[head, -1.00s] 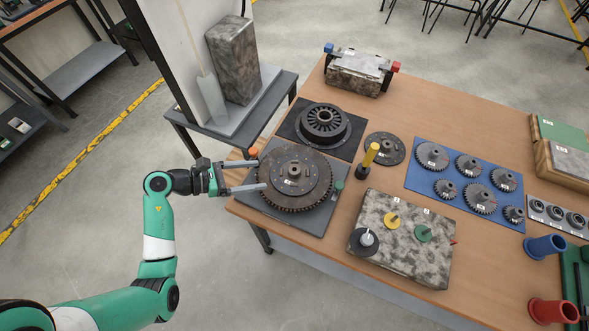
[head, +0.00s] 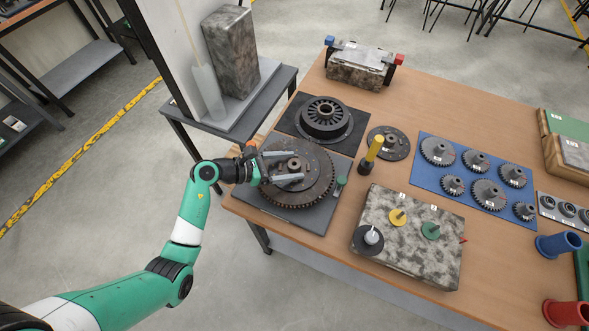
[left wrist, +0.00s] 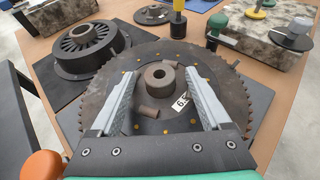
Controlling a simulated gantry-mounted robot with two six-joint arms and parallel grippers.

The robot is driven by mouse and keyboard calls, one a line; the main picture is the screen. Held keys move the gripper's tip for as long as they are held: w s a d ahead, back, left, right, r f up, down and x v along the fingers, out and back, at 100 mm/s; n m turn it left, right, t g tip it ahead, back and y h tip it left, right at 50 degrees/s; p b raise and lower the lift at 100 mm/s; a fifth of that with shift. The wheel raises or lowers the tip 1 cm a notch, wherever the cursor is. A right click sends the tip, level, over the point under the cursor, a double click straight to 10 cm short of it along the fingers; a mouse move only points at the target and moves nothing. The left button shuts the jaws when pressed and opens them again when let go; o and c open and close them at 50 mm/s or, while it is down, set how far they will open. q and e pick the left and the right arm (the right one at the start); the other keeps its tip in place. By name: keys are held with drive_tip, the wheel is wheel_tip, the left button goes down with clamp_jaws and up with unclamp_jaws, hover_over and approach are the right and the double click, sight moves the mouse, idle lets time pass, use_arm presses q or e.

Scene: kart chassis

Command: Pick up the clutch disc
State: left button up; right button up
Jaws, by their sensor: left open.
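A dark round disc with a raised hub and yellow dots, which looks like the clutch disc (head: 313,160), lies flat on a larger toothed flywheel (head: 318,197). The left wrist view shows its hub (left wrist: 160,76), a small stub and a white number tag on the disc. My left gripper (head: 297,165) is open over it. In the left wrist view the two fingers (left wrist: 160,62) point past either side of the hub, with nothing held between them. I cannot tell whether the fingers touch the disc. My right gripper is not in view.
A finned clutch cover (head: 325,120) sits on a black mat behind. A smaller hubbed disc (head: 390,145) and a yellow-topped post (head: 373,153) stand to the right. A green-topped pin (head: 340,186) stands beside the flywheel. A stone-patterned block (head: 410,245) with knobs is at front right.

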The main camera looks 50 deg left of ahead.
use_arm(q)
clamp_jaws()
idle(0.4)
drive_tip(key=shift+r, duration=0.1)
idle(0.9)
